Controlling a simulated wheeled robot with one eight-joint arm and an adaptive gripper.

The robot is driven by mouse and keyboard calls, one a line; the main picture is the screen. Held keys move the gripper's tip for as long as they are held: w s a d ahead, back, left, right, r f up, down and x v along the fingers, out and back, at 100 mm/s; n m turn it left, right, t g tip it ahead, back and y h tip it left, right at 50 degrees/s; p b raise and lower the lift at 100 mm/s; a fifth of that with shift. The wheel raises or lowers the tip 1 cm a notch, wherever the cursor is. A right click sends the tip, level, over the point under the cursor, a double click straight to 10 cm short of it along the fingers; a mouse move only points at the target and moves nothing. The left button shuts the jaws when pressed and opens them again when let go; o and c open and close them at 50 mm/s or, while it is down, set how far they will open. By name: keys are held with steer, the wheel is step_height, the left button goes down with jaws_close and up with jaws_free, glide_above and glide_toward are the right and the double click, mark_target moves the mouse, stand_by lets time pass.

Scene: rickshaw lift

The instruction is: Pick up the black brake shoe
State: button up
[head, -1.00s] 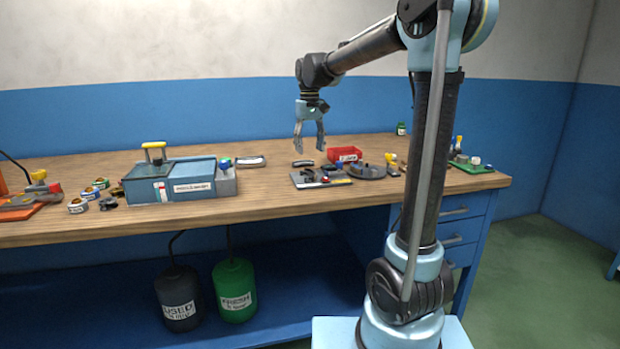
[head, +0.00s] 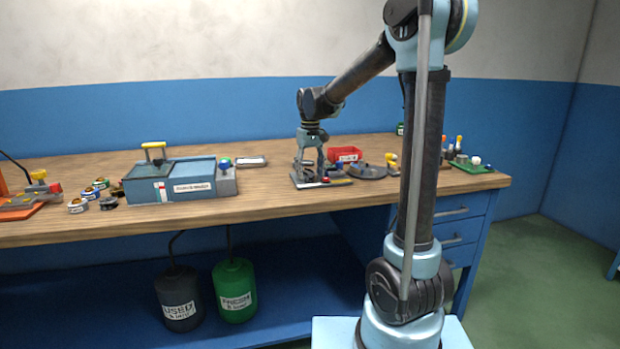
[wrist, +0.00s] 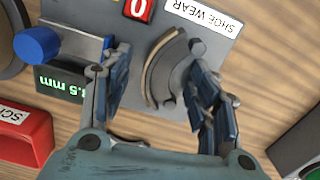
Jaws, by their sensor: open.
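A dark curved brake shoe with a brownish lining (wrist: 165,68) lies on the grey gauge plate marked SHOE WEAR (wrist: 205,52). In the head view my gripper covers it on the plate (head: 340,182). My gripper (head: 308,172) is low over the plate, pointing down. In the wrist view my gripper (wrist: 157,88) is open, with one finger on each side of the shoe. The fingers appear apart from it. A second dark curved piece (wrist: 130,141) shows partly beyond the plate, mostly hidden by my gripper's body.
A blue knob (wrist: 37,44) and a green readout (wrist: 62,82) sit on the gauge's side. A red bin (head: 345,154) and a grey disc (head: 371,172) stand close by. A blue washing tank (head: 175,182) is at left, with bare wood before the plate.

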mark_target(310, 171)
steer(key=shift+c, duration=0.6)
jaws_close()
step_height(310, 171, up, 10)
